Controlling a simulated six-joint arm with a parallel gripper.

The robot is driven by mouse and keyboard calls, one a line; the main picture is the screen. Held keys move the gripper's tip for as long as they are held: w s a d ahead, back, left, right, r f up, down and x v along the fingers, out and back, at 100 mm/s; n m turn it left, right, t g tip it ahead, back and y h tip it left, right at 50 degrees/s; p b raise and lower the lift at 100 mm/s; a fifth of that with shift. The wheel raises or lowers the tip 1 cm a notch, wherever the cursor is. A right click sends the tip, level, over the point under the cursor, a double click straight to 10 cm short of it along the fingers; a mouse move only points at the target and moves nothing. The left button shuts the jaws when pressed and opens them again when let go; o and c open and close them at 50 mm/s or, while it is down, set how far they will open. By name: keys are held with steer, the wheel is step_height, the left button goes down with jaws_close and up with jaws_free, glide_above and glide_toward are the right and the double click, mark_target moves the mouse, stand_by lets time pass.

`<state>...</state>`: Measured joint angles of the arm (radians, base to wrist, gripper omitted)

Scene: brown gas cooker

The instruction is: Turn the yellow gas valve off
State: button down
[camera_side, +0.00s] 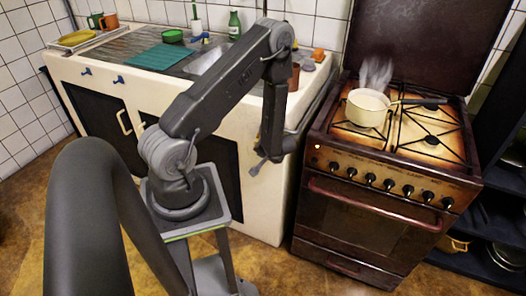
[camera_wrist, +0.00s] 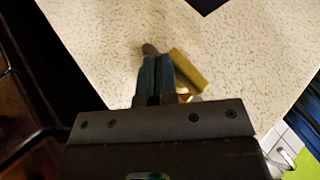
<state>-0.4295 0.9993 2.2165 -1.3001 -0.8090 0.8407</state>
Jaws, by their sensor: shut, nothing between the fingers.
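The yellow gas valve handle (camera_wrist: 190,70) shows in the wrist view as a slanted bar just right of my fingers. A brass-coloured piece (camera_wrist: 184,92) shows below it, partly hidden by my gripper. My gripper (camera_wrist: 157,62) is shut and empty, its fingers side by side at the left of the handle. I cannot tell whether they touch it. In the side view my gripper (camera_side: 262,162) hangs low in front of the white cabinet.
The white cabinet (camera_side: 275,200) stands left of the brown cooker (camera_side: 375,215), with a narrow gap between them. A steaming pot (camera_side: 367,108) sits on the cooker's hob, its handle pointing right. In the wrist view a pale speckled surface (camera_wrist: 240,40) lies behind the valve.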

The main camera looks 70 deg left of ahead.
steer(key=shift+f, duration=0.1)
steer(key=m+g+y, duration=0.1)
steer(key=y, duration=0.1)
steer(key=s+a+f+m+g+y, duration=0.1)
steer(key=g+y, duration=0.1)
steer(key=y, duration=0.1)
steer(key=f+g+y, duration=0.1)
steer(key=g+y, duration=0.1)
steer(key=y, duration=0.1)
steer(key=shift+s+a+m, duration=0.15)
steer(key=shift+m, duration=0.25)
steer(key=shift+s+a, duration=0.1)
steer(key=shift+s, duration=0.05)
stand_by(0.6)
steer(key=shift+f, duration=0.1)
stand_by(1.1)
